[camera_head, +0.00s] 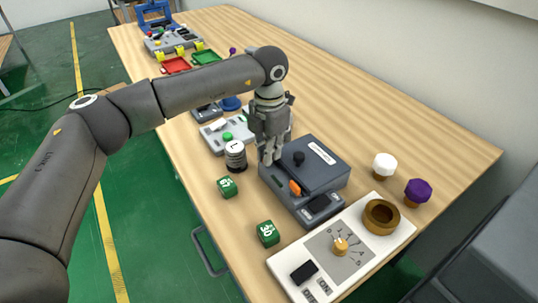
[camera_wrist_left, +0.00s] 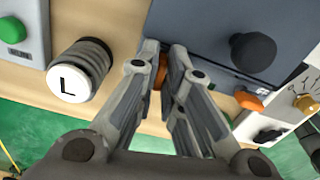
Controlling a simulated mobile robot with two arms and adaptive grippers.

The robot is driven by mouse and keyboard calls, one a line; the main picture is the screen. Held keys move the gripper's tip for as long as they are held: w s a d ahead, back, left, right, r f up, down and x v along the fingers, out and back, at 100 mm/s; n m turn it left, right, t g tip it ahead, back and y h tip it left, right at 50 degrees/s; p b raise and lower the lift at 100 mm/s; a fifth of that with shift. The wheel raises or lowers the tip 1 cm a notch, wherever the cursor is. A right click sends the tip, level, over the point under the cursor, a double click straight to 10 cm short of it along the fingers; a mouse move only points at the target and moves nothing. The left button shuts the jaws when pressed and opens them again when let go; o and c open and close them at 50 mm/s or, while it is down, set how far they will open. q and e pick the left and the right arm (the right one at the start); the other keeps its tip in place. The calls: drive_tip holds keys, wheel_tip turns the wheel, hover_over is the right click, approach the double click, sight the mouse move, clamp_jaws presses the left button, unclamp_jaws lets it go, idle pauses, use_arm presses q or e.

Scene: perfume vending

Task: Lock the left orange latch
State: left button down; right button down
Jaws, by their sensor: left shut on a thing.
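A grey box (camera_head: 277,189) with a darker lid (camera_head: 324,172) and a black knob (camera_head: 299,157) stands on the table. The lid lies flat on the box. My left gripper (camera_head: 270,157) is at the box's left front edge. In the left wrist view its fingers (camera_wrist_left: 165,55) are shut on the left orange latch (camera_wrist_left: 161,72), which shows only in part between them. The gripper hides this latch in the head view. The other orange latch (camera_head: 295,188) is free on the front side, and it also shows in the left wrist view (camera_wrist_left: 248,100).
A black cylinder with a white top (camera_head: 235,155) stands close to the left of the gripper. Two green dice (camera_head: 227,187) (camera_head: 268,233) lie in front. A white dial panel (camera_head: 340,246) is at right front. A green-button box (camera_head: 227,135) is behind.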

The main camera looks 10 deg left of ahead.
use_arm(q)
drive_tip(key=shift+m, duration=0.6)
drive_tip(key=shift+r+b, duration=0.1)
drive_tip(key=shift+b, duration=0.2)
drive_tip(key=shift+m, duration=0.3)
drive_tip(key=c, duration=1.8)
unclamp_jaws()
drive_tip(key=shift+c, duration=0.2)
drive_tip(key=shift+r, duration=0.15)
wheel_tip(320, 180, up, 12)
drive_tip(key=shift+f, duration=0.25)
